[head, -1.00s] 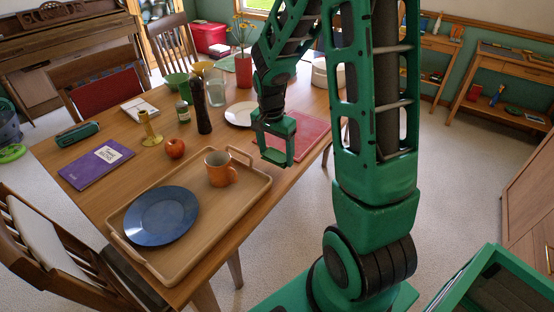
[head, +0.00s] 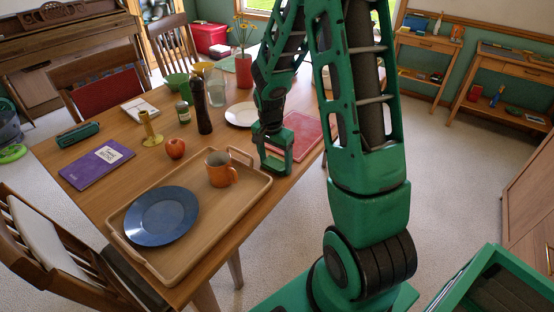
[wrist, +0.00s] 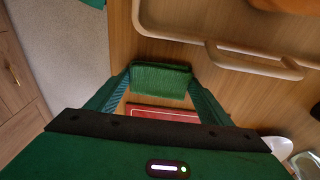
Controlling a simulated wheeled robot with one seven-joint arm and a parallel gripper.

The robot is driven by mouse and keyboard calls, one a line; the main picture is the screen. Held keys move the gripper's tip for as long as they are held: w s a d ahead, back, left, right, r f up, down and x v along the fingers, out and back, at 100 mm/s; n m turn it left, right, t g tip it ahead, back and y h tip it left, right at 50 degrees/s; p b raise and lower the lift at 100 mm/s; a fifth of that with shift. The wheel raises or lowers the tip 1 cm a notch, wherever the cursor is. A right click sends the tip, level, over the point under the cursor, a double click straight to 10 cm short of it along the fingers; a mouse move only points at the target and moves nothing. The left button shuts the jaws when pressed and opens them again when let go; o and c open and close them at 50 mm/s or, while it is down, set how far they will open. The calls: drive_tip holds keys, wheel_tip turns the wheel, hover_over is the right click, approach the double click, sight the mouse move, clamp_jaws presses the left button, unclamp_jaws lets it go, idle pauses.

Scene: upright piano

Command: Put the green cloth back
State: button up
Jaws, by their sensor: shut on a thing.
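The green cloth (wrist: 162,80) is a small folded piece with a ribbed texture. In the wrist view it lies between the two fingertips of my gripper (wrist: 160,84), which is shut on it. In the head view my gripper (head: 277,162) is at the table's right edge, between the wooden tray and the red mat. I cannot pick out the cloth there, and I cannot tell whether it touches the tabletop.
The wooden tray (head: 262,190) holds a blue plate (head: 160,215) and an orange mug (head: 220,168). A red mat (head: 309,140) and a white plate (head: 240,114) lie beyond my gripper. A pepper mill (head: 201,106), an apple (head: 175,148) and a purple book (head: 97,165) stand farther left.

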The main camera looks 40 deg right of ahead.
drive_tip(key=shift+s+f, duration=0.1)
drive_tip(key=shift+f, duration=0.15)
